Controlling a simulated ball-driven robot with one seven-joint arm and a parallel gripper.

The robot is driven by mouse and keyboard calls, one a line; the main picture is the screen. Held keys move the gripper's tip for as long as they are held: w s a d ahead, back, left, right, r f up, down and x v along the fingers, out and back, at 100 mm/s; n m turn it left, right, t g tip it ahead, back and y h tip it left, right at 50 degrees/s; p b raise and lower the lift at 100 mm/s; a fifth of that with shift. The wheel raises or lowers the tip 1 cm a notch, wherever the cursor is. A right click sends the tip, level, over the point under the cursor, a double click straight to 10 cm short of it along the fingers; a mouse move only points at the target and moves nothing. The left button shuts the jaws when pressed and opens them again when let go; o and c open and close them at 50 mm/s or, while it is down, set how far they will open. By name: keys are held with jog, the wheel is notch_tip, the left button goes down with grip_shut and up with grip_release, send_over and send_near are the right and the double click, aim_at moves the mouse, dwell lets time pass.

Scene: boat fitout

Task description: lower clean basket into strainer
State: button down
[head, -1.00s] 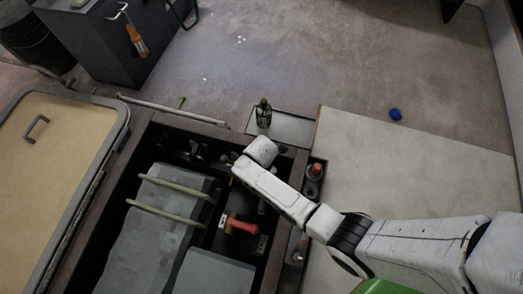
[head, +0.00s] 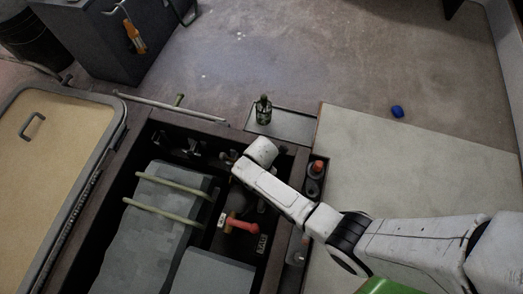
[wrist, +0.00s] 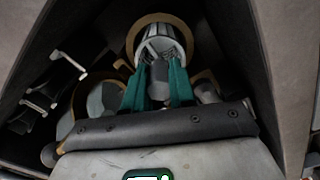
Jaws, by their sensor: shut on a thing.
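In the wrist view, my gripper (wrist: 160,88) has teal fingers shut on the clean basket (wrist: 160,48), a pale grey, ribbed, round piece. A bronze-coloured ring (wrist: 131,40), seemingly the strainer's rim, shows around the basket's far side. I cannot tell how far the basket is inside the ring or whether they touch. The strainer's body is hidden below. In the head view my arm reaches down into the dark open bilge, and its wrist hides the fingers, basket and strainer.
A grey block with two pale bars (head: 165,215) fills the bilge's left side. A green bottle (head: 263,110) stands on a tray (head: 290,125) beyond the frame. Metal valve-like fittings (wrist: 40,105) and dark walls crowd the wrist view.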

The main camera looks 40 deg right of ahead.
jog(key=shift+f+b, duration=2.3)
jog(key=shift+f, duration=0.65)
jog(key=c, duration=0.8)
grip_release()
jog(key=shift+c, duration=0.2)
notch_tip(320, 180, up, 11)
jog(key=p, duration=0.7)
jog(key=shift+f, duration=0.1)
jog(key=s+d+r+m+t, duration=0.1)
jog(key=s+d+r+m, duration=0.3)
jog(key=s+r+m, duration=0.5)
jog(key=s+d+r+m, duration=0.4)
jog(key=s+r+m, duration=0.4)
jog(key=r+m, duration=0.35)
notch_tip(320, 180, up, 34)
jog(key=p, duration=3.4)
jog(key=shift+w+a, duration=0.15)
jog(key=shift+w, duration=0.1)
